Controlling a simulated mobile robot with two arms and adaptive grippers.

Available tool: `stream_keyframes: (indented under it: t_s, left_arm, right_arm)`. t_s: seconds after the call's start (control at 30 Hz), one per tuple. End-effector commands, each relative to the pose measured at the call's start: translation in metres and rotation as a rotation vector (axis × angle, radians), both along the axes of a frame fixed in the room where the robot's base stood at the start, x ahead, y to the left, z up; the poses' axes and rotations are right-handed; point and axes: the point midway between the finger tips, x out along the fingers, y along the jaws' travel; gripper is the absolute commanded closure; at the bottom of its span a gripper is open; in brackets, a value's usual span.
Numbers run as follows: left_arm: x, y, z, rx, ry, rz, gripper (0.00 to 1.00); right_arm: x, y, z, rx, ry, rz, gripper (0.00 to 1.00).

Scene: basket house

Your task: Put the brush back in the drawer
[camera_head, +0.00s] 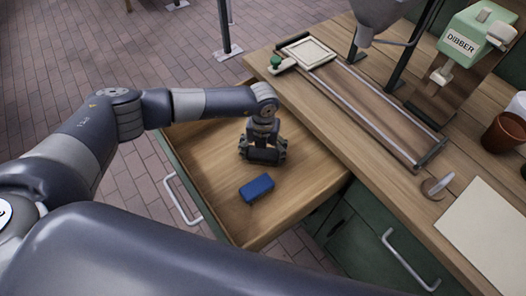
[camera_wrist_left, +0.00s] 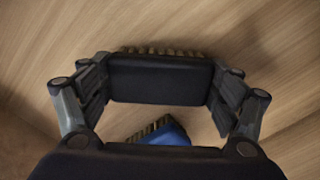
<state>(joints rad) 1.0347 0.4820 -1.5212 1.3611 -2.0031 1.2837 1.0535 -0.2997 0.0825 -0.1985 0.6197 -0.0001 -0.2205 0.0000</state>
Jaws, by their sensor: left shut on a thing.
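A dark brush (camera_wrist_left: 160,79) with tan bristles spans the gap between the fingers of my left gripper (camera_head: 263,150), which is shut on it. The gripper points down inside the open wooden drawer (camera_head: 213,172), low over its floor. Whether the dark brush touches the floor I cannot tell. A blue brush (camera_head: 257,188) lies in the drawer just in front of the gripper, apart from it. It also shows in the left wrist view (camera_wrist_left: 172,135), partly hidden by the gripper body. My right gripper is not in view.
The wooden workbench (camera_head: 345,140) stands right of the drawer, carrying a long tray with metal rails (camera_head: 375,105), a green dibber machine (camera_head: 470,40), a terracotta pot (camera_head: 503,133) and a pale sheet (camera_head: 490,235). The drawer's front part has free floor.

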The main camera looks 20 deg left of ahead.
Motion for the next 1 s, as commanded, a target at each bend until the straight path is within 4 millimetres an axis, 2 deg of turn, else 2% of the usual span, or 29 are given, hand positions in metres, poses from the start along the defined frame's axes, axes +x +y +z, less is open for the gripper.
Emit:
stream_keyframes:
  t_s: [0.17,0.2,0.27,0.77,0.87,1.0]
  left_arm:
    - [0.0,0.0,-0.004,0.0,0.0,0.0,0.39]
    - [0.0,0.0,-0.003,0.0,0.0,0.0,0.1]
    - [0.0,0.0,-0.003,0.0,0.0,0.0,0.0]
    - [0.0,0.0,0.002,0.0,0.0,0.0,0.0]
    - [0.001,0.0,0.013,-0.002,-0.002,-0.001,0.0]
    - [0.002,0.0,0.042,-0.001,-0.004,-0.001,0.0]
  right_arm:
    - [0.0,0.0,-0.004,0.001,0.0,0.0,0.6]
    - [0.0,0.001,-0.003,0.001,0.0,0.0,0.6]
    - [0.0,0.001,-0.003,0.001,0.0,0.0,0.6]
    - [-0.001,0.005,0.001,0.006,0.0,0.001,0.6]
    - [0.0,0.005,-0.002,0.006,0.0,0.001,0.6]
    - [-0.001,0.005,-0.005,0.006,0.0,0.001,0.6]
